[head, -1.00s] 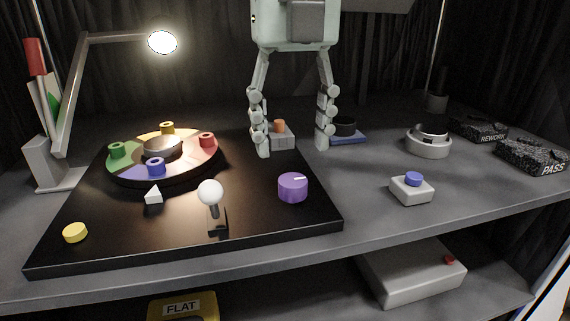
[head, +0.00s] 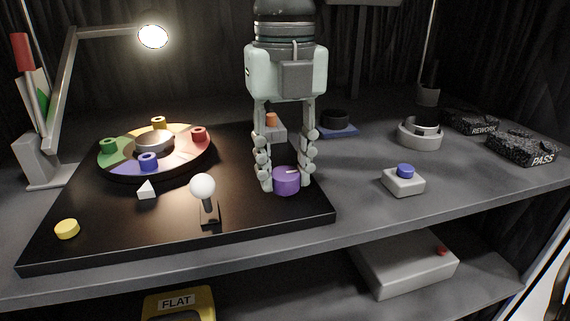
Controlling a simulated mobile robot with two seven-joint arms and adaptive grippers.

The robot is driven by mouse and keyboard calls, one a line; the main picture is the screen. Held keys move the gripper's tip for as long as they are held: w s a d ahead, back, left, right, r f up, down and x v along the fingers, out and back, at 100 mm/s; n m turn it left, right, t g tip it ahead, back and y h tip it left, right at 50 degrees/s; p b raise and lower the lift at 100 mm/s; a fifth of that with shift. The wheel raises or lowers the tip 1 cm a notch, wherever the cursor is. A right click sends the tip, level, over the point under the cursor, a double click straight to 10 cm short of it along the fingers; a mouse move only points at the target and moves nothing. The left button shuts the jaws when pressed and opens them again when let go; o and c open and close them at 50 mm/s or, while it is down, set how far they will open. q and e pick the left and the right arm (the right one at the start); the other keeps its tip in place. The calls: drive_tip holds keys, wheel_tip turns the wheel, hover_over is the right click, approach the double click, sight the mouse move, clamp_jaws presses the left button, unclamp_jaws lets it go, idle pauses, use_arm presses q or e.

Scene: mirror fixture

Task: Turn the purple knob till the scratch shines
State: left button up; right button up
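The purple knob (head: 286,181) stands on the black board (head: 110,236) near its right front corner, with a pale mark on its top. My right gripper (head: 288,186) points down over it, one finger on each side of the knob. The fingers look close to the knob's sides, but I cannot tell whether they touch it. No scratch can be made out in the head view. My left gripper is not in view.
A white-balled lever (head: 203,187) stands left of the knob. A colored wheel (head: 118,174) with several pegs lies behind it, under a lit lamp (head: 153,37). A blue-button box (head: 404,180) sits to the right. PASS (head: 524,148) and REWORK (head: 470,122) trays are far right.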

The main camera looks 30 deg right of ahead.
drive_tip(key=c, duration=0.4)
drive_tip(key=shift+o, duration=0.2)
